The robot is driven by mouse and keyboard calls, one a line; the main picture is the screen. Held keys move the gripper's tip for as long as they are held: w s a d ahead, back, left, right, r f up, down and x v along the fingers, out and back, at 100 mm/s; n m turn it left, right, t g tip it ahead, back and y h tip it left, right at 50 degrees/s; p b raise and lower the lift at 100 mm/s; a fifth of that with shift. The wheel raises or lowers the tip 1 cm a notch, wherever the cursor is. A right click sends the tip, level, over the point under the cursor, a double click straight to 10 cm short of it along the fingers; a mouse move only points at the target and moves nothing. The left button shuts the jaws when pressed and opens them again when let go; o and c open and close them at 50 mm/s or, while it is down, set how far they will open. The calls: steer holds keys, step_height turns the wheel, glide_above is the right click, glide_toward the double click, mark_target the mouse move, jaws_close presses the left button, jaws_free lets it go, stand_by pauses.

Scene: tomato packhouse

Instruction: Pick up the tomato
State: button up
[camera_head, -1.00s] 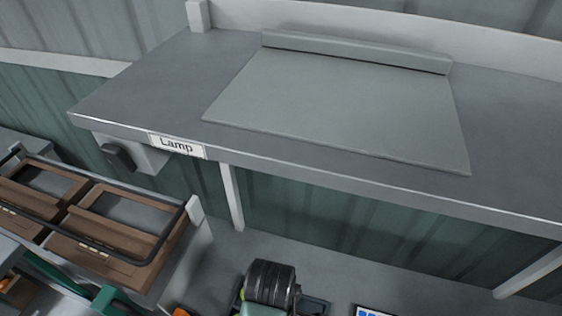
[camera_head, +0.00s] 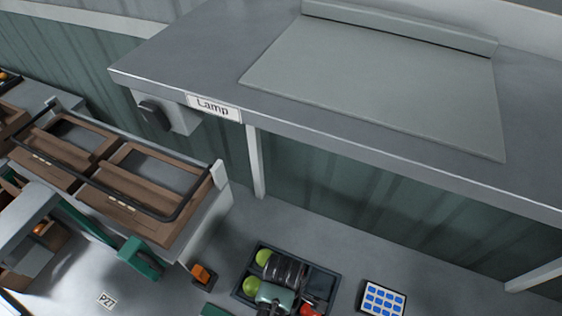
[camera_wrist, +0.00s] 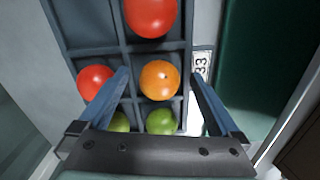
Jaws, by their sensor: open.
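Several tomatoes lie in a dark compartmented tray (camera_wrist: 120,50). In the wrist view, an orange tomato (camera_wrist: 160,84) appears between the spread fingers of my open gripper (camera_wrist: 159,73). A red tomato (camera_wrist: 151,14) is above it in the picture and another red one (camera_wrist: 94,82) is to its left. Two green tomatoes (camera_wrist: 160,122) are partly hidden by my gripper's body. In the head view, the tray (camera_head: 330,284) is on the floor area, with green tomatoes (camera_head: 263,257) and a red one (camera_head: 307,309) showing. My arm hides its middle and my fingertips there.
A grey bench (camera_head: 400,155) with a flat panel and a "Lamp" label (camera_head: 213,107) runs across the top. A dark knob (camera_head: 155,115) sits under its edge. Brown crates (camera_head: 135,185) stand at left. A blue-and-white panel (camera_head: 384,299) lies right of the tray.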

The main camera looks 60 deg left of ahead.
steer(key=c, duration=1)
steer(key=shift+r, duration=0.1)
